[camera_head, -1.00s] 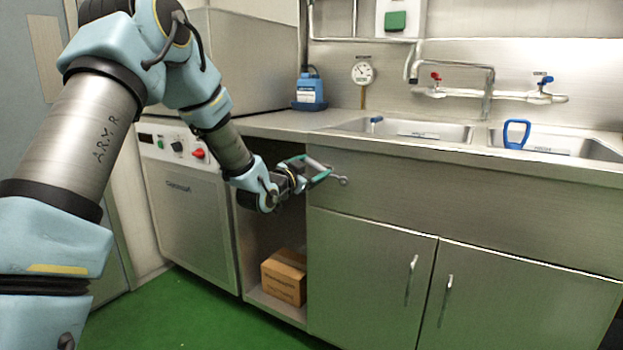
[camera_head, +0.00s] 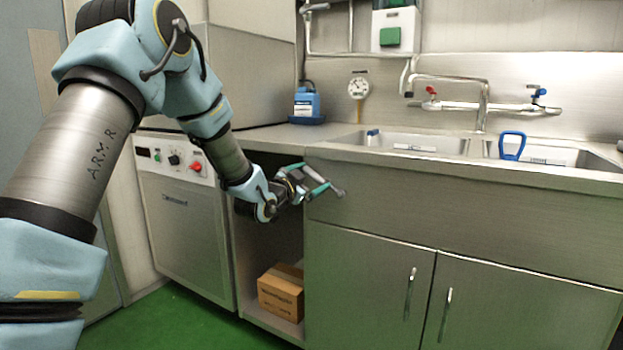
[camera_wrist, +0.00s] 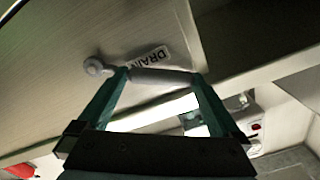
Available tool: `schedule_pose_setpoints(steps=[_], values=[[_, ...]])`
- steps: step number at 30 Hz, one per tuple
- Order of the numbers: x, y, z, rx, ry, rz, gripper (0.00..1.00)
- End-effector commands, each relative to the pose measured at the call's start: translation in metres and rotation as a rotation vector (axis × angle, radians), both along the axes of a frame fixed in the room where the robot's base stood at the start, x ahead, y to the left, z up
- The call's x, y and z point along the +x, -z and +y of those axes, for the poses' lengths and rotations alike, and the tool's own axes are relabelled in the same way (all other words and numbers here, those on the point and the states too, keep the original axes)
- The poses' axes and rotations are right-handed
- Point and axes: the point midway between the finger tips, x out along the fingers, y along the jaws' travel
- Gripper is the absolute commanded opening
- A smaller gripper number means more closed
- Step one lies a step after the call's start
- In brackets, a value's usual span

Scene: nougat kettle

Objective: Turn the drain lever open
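The drain lever is a grey handle (camera_wrist: 162,78) with a round pivot (camera_wrist: 93,66) on the steel front panel, beside a "DRAIN" label (camera_wrist: 152,58). In the wrist view the handle runs across the gap between my green fingertips, from the pivot past the left finger to the right finger. My gripper (camera_head: 317,178) is at the panel's left end in the head view, with its fingers spread wide. I cannot tell whether either finger touches the handle. In the head view the lever's round pivot (camera_head: 340,193) shows just right of the fingers; the handle is mostly hidden.
An open bay below my gripper holds a cardboard box (camera_head: 281,292). The sink counter (camera_head: 450,168) overhangs the panel above. Cupboard doors (camera_head: 370,270) are below right. A control cabinet (camera_head: 185,225) stands left. The green floor (camera_head: 180,325) is clear in front.

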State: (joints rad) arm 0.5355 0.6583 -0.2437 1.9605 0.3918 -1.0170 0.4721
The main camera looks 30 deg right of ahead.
Motion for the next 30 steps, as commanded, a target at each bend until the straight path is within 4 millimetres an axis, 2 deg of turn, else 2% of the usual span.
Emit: schedule_pose_setpoints(steps=[5, 8, 21, 25, 30], values=[[-0.001, 0.000, 0.003, 0.000, 0.000, 0.000, 1.00], [-0.005, -0.001, 0.011, 0.000, -0.001, 0.000, 1.00], [-0.044, 0.000, 0.081, 0.000, -0.001, 0.000, 1.00], [-0.050, 0.000, 0.091, 0.000, -0.001, 0.000, 1.00], [-0.053, 0.000, 0.095, 0.000, 0.000, 0.000, 1.00]])
